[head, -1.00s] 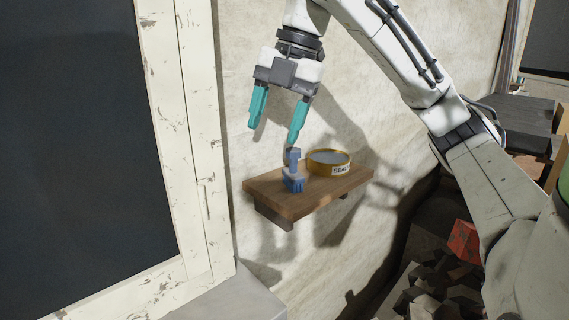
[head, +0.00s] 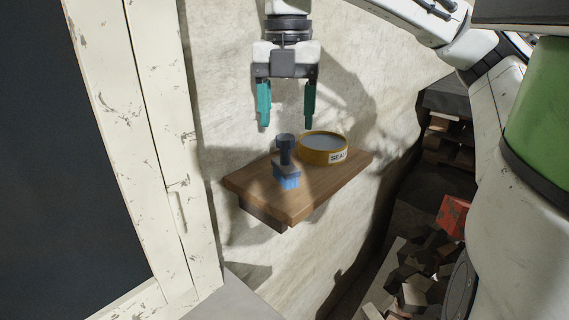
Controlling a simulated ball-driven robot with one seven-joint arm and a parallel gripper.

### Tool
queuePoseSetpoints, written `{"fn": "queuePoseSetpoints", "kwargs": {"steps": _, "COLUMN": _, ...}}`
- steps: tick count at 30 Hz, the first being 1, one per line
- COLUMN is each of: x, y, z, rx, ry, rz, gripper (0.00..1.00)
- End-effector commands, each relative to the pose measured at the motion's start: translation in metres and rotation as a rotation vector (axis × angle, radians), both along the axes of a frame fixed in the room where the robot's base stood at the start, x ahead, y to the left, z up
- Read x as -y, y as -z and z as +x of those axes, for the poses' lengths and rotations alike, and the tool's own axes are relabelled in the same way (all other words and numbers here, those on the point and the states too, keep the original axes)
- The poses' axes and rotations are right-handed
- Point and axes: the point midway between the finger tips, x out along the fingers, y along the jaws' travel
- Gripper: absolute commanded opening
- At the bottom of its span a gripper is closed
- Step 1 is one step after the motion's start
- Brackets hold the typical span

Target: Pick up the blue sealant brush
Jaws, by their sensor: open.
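The blue sealant brush (head: 287,166) stands upright on a small wooden wall shelf (head: 318,190), with its dark blue handle up and its lighter blue bristles down. My gripper (head: 286,125) is open and empty, with its teal fingers pointing down. In the head view the fingertips show just above the brush, one on each side of its handle top, apart from it. The depth between fingers and brush is hard to tell.
A round yellow tub (head: 324,149) labelled "SEAL" stands on the shelf just right of the brush. A pale, chipped window frame (head: 150,130) is at left. Rubble and a red block (head: 453,215) lie below right.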

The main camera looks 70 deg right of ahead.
Motion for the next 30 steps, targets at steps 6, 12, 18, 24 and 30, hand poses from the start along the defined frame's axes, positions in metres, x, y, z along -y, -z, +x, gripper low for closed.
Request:
{"fn": "queuePoseSetpoints", "kwargs": {"steps": 6, "x": -0.007, "y": 0.025, "z": 0.000, "rx": -0.003, "ry": 0.000, "rz": -0.001, "gripper": 0.64}}
{"fn": "queuePoseSetpoints", "kwargs": {"steps": 12, "x": -0.009, "y": 0.048, "z": 0.001, "rx": -0.001, "ry": -0.001, "rz": -0.001, "gripper": 0.64}}
{"fn": "queuePoseSetpoints", "kwargs": {"steps": 18, "x": -0.009, "y": 0.052, "z": 0.001, "rx": 0.001, "ry": -0.001, "rz": 0.000, "gripper": 0.64}}
{"fn": "queuePoseSetpoints", "kwargs": {"steps": 24, "x": -0.009, "y": 0.052, "z": 0.001, "rx": 0.001, "ry": -0.001, "rz": 0.000, "gripper": 0.54}}
{"fn": "queuePoseSetpoints", "kwargs": {"steps": 30, "x": -0.009, "y": 0.051, "z": 0.001, "rx": 0.001, "ry": -0.001, "rz": 0.000, "gripper": 0.35}}
